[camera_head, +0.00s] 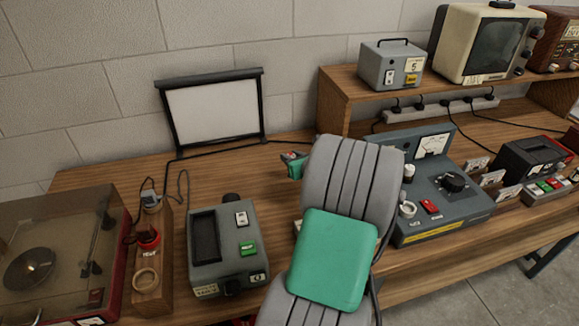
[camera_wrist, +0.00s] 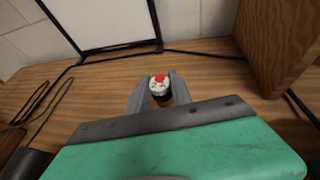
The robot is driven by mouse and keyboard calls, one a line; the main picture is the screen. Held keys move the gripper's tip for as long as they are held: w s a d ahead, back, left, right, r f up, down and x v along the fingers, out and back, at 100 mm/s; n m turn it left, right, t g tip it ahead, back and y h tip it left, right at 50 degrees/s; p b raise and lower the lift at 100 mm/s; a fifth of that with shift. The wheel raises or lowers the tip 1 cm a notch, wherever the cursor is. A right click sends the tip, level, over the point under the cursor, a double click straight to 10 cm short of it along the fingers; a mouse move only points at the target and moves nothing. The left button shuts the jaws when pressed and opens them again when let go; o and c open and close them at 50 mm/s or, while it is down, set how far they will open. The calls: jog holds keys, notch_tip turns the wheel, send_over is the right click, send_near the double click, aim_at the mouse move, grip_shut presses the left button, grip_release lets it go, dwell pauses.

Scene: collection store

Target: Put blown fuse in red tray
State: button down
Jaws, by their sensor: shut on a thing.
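My gripper (camera_wrist: 160,84) is shut on a small round thing, which I take to be the blown fuse (camera_wrist: 158,79). Its pale end has a red mark, and its body below looks dark. The gripper holds it over the wooden bench. I cannot make out the red tray for certain. A sliver of red (camera_head: 240,321) shows at the bottom edge of the head view, too little to identify.
A gray device with a green switch (camera_head: 229,245) stands left of my arm, a meter panel (camera_head: 440,190) right of it. A framed white screen (camera_head: 214,113) stands behind. A record player (camera_head: 60,255) is at far left. Cables cross the bench; a raised shelf (camera_head: 345,88) stands right.

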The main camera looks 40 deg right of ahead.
jog(key=shift+w+d+f, duration=0.3)
jog(key=shift+w+f, duration=0.45)
jog(key=shift+f, duration=0.15)
jog(key=shift+w+d+f, duration=0.1)
jog(key=shift+f, duration=1.55)
jog(key=shift+f, duration=0.1)
jog(key=c, duration=1.1)
grip_release()
jog(key=shift+c, duration=0.2)
